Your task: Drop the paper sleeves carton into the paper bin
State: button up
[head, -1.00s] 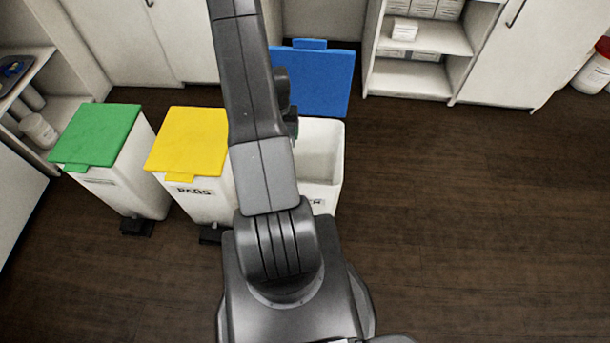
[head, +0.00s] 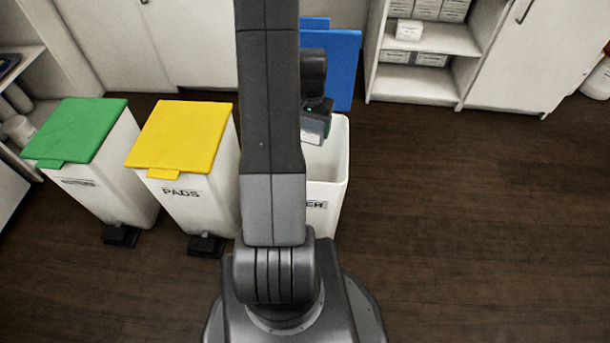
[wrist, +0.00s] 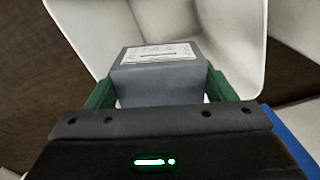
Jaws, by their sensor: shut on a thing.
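The paper sleeves carton (wrist: 158,75) is a grey box with a white label, seen in the wrist view between the two green fingers of my gripper (wrist: 158,90). My gripper is shut on it. In the head view the carton (head: 312,132) shows as a small grey box below my gripper (head: 318,112), over the open top of the paper bin. The paper bin (head: 327,200) is white, with its blue lid (head: 342,70) raised at the back. My arm hides its left part and most of its label. In the wrist view the bin's white walls (wrist: 235,35) surround the carton.
A yellow-lidded bin (head: 180,138) marked PADS and a green-lidded bin (head: 75,133) stand to the left, both closed. A shelf unit (head: 425,85) with small boxes stands at the back right. The dark floor at the right is clear.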

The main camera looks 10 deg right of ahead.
aim_at(311, 140)
notch_tip(311, 140, down, 5)
jog(key=b, duration=0.3)
jog(key=shift+f, duration=0.15)
jog(key=o, duration=1)
notch_tip(311, 140, up, 14)
jog(key=p, duration=0.3)
jog(key=shift+p, duration=0.35)
jog(key=shift+f, duration=0.1)
notch_tip(311, 140, down, 14)
jog(key=b, duration=0.4)
jog(key=shift+f, duration=0.1)
notch_tip(311, 140, up, 4)
jog(key=p, duration=0.3)
jog(key=shift+r+p, duration=0.4)
jog(key=shift+r, duration=0.45)
jog(key=shift+f, duration=0.1)
